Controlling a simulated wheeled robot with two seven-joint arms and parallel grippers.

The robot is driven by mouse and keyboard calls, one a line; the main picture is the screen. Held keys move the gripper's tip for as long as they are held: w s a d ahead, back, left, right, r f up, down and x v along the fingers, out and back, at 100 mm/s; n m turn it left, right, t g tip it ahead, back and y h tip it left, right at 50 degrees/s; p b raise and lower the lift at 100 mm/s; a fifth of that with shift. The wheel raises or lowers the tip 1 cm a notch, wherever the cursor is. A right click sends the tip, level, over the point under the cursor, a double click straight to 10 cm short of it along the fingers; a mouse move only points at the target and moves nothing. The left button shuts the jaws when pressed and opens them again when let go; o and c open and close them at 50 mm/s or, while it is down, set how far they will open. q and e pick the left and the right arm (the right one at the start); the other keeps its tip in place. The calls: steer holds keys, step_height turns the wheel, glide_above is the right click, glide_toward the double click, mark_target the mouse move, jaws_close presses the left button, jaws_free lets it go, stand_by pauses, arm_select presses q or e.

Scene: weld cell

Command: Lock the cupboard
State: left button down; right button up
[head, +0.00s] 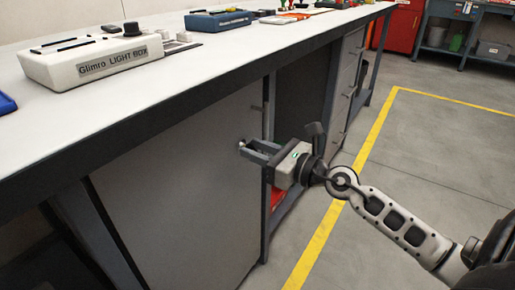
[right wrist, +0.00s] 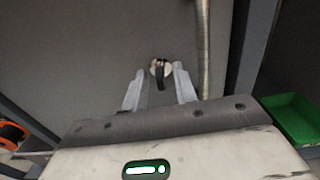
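The cupboard (head: 185,190) is a grey door under the white workbench, and it looks closed. In the right wrist view its lock (right wrist: 160,70) is a round metal piece with a dark key or turn piece hanging from it. My right gripper (head: 247,149) is at the door's right part, at the lock. In the right wrist view the right gripper (right wrist: 160,85) has its two fingers apart, one on each side of the lock piece; I cannot tell whether they touch it. My left gripper is not in view.
A vertical bar handle (right wrist: 203,50) stands just right of the lock. The white workbench top (head: 150,95) overhangs the door and carries a light box (head: 95,62). A green bin (right wrist: 295,118) is at the right. The floor beyond the yellow line (head: 365,150) is clear.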

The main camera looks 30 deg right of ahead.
jaws_close()
